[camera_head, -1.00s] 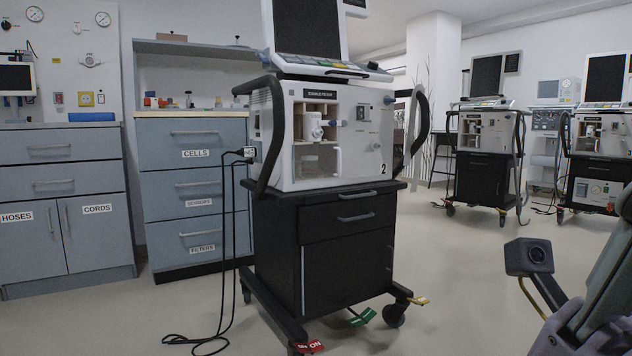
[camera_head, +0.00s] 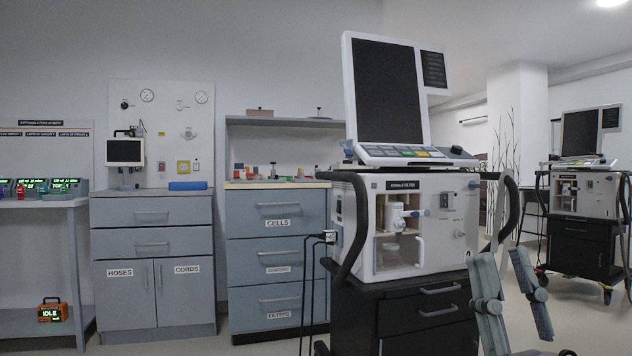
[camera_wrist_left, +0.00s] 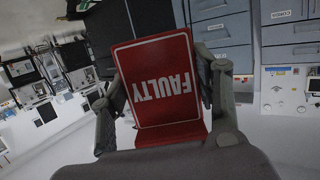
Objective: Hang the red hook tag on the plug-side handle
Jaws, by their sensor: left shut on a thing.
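The red tag (camera_wrist_left: 162,85), with white "FAULTY" lettering upside down in the left wrist view, is between the fingers of my left gripper (camera_wrist_left: 160,92), which is shut on it. The tag's hook cannot be made out. The left gripper is outside the head view. The nearest ventilator (camera_head: 437,222) stands right of centre in the head view. Its plug (camera_head: 329,236) and cable are on its left side, beside the black curved plug-side handle (camera_head: 352,240). That handle is bare. My right gripper (camera_head: 502,262) is open and empty, in front of the ventilator's right side.
A blue-grey drawer cabinet (camera_head: 278,258) stands close left of the ventilator, with another cabinet (camera_head: 153,255) further left. A bench (camera_head: 40,202) is at the far left. Another ventilator (camera_head: 585,205) stands at the right, with open floor before it.

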